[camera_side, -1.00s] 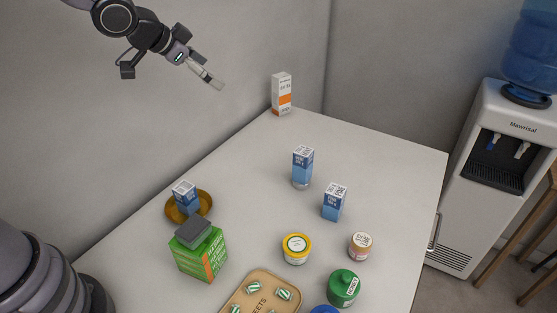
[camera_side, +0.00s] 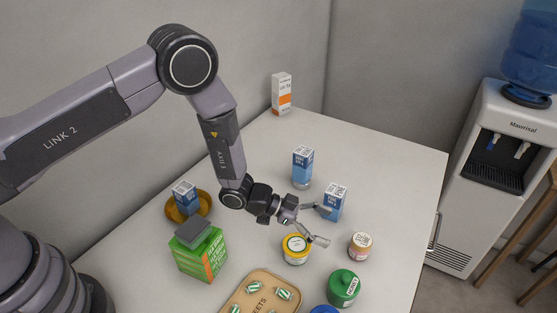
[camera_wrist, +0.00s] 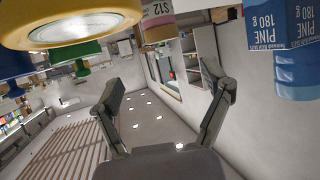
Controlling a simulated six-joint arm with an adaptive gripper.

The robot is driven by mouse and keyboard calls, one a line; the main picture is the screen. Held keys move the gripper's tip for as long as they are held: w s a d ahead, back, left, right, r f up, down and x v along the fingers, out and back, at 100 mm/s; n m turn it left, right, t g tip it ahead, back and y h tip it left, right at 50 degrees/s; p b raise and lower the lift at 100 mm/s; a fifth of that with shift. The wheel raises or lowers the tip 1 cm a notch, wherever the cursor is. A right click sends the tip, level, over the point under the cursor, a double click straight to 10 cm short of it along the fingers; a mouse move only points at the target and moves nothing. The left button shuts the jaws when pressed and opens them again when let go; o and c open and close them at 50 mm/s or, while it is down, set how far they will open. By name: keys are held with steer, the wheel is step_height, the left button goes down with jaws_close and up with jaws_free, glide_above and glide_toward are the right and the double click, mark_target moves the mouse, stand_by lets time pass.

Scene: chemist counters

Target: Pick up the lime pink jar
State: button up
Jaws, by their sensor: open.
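A small jar with a pinkish-orange body and a white label (camera_side: 360,246) stands on the counter, right of the yellow jar. In the wrist view what seems to be the same jar (camera_wrist: 160,33) hangs at the top, upside down, its label partly cut off. My gripper (camera_side: 325,225) is open and empty, above the counter between the yellow jar and a blue box, up and left of the pink jar. Its two spread fingers (camera_wrist: 168,95) also show in the wrist view, with nothing between them.
A yellow jar (camera_side: 296,257) is close below my gripper. A blue box (camera_side: 333,210) is close to its upper finger. A green bottle (camera_side: 343,288) stands in front of the pink jar. Another blue item (camera_side: 302,173) stands farther back. The counter right of the pink jar is clear.

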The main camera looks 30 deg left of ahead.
mark_target(361, 240)
steer(key=x, duration=0.9)
steer(key=shift+w+f, duration=0.25)
steer(key=shift+f, duration=0.05)
steer(key=c, duration=1.2)
steer(key=shift+c, duration=0.6)
steer(key=shift+r, duration=0.15)
